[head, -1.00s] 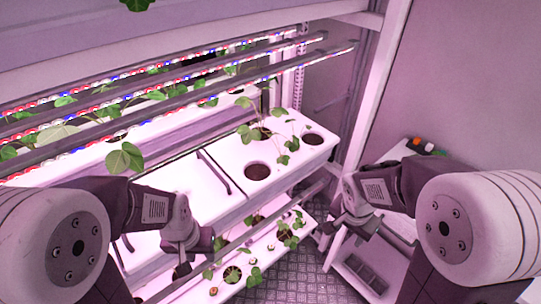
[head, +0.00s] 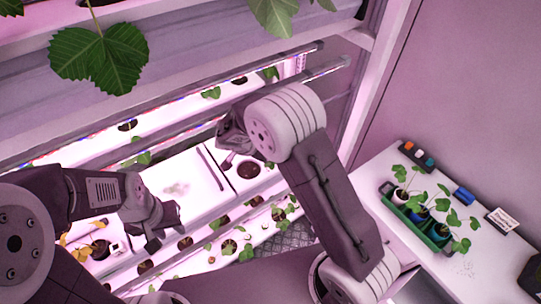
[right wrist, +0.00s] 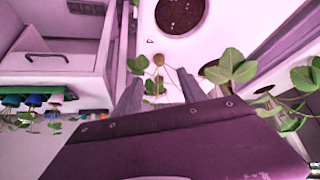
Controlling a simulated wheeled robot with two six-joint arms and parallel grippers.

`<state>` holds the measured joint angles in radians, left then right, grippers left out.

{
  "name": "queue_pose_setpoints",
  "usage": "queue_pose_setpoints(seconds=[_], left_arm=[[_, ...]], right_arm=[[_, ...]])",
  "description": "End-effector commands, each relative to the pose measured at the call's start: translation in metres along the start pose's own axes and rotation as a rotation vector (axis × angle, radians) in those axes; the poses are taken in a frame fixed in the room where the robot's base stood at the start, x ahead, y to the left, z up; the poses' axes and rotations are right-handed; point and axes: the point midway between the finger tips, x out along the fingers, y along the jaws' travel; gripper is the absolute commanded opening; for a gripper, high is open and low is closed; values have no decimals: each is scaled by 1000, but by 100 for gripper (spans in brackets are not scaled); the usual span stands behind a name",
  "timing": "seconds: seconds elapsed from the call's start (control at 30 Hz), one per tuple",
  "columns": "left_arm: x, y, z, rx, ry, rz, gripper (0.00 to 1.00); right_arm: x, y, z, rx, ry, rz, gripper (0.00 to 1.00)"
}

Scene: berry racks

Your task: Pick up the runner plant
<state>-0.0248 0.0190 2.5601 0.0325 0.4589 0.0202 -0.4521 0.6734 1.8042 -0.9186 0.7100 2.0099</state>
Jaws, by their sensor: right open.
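A thin-stemmed runner plant with small leaves (right wrist: 152,87) hangs by the white trough in the right wrist view, between the two fingers of my right gripper (right wrist: 160,88). The fingers are apart and I see no grip on it. A larger leafy plant (right wrist: 232,68) is just right of the fingers. In the head view my right gripper (head: 232,140) is over the rack, partly hidden by its own wrist. My left gripper (head: 153,232) hangs in front of the rack, away from any plant; its jaw gap is unclear.
White troughs (head: 180,182) with round soil holes fill the rack. A large leaf (head: 98,55) hangs at upper left. On the right, a white table (head: 385,180) bears a green tray (head: 437,240) of potted plants, a blue block (head: 463,196) and a label card (head: 503,220).

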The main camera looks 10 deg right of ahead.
Motion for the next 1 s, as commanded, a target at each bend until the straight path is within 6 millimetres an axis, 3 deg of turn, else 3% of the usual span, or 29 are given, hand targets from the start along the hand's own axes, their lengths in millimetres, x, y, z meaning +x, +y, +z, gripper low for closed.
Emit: queue_pose_setpoints(seconds=[0.23, 0.47, 0.6, 0.73, 1.0], left_arm=[[-18, 0, -2, 0, 0, 0, 36], [-27, 0, -3, 0, 0, 0, 36], [-46, 1, -5, 0, 0, 0, 36], [-50, 1, -5, 0, 0, 0, 36], [-48, 1, -5, 0, 0, 0, 36]], right_arm=[[33, 2, -1, 1, -1, 6, 49], [45, 1, -1, 0, -2, 5, 49], [66, 1, -1, 1, -3, 7, 49], [86, 0, 0, 1, -2, 4, 49], [91, 0, 2, 3, -1, 1, 46]])
